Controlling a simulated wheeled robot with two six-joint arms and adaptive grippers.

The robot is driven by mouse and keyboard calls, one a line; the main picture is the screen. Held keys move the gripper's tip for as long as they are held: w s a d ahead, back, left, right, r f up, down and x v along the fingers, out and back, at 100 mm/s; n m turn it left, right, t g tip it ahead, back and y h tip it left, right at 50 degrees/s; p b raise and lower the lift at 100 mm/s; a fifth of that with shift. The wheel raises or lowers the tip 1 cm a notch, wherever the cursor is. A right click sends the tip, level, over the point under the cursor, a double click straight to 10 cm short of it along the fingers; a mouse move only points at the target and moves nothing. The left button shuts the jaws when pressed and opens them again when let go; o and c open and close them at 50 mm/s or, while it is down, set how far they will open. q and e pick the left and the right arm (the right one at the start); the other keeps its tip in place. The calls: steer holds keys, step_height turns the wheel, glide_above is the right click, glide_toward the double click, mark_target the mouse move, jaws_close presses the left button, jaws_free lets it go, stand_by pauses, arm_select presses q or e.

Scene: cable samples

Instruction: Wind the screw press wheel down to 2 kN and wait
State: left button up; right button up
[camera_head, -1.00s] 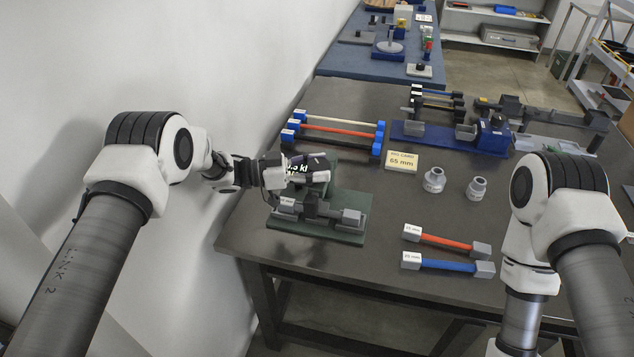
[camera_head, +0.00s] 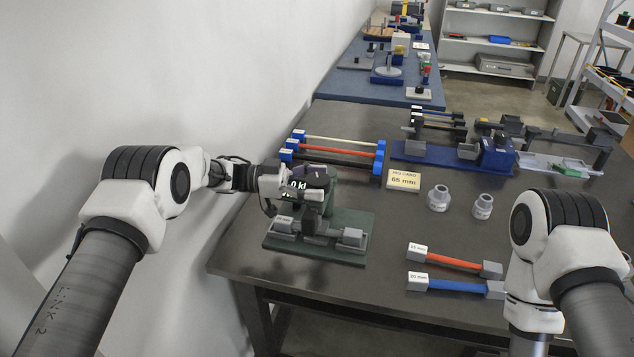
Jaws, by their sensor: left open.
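The screw press stands on a dark green base (camera_head: 352,252) at the left of the dark table. A dark display (camera_head: 297,186) on it shows light characters that look like "0 k"; the rest is covered by my gripper. My left gripper (camera_head: 318,184) is open at the top of the press, in front of the display. The wheel is hard to make out behind the fingers, so I cannot tell whether they touch it. My right gripper is out of view; only my right arm shows.
A rack (camera_head: 379,158) of coloured cable samples stands behind the press. A card reading 65 mm (camera_head: 404,180) and two grey weights (camera_head: 438,198) are to the right. Red (camera_head: 452,259) and blue (camera_head: 455,286) samples lie near the front edge. A blue fixture (camera_head: 440,157) stands farther back.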

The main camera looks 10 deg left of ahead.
mark_target(317, 179)
arm_select(q)
step_height(317, 179, up, 10)
stand_by(0.4)
steer(key=shift+f, duration=0.15)
stand_by(0.6)
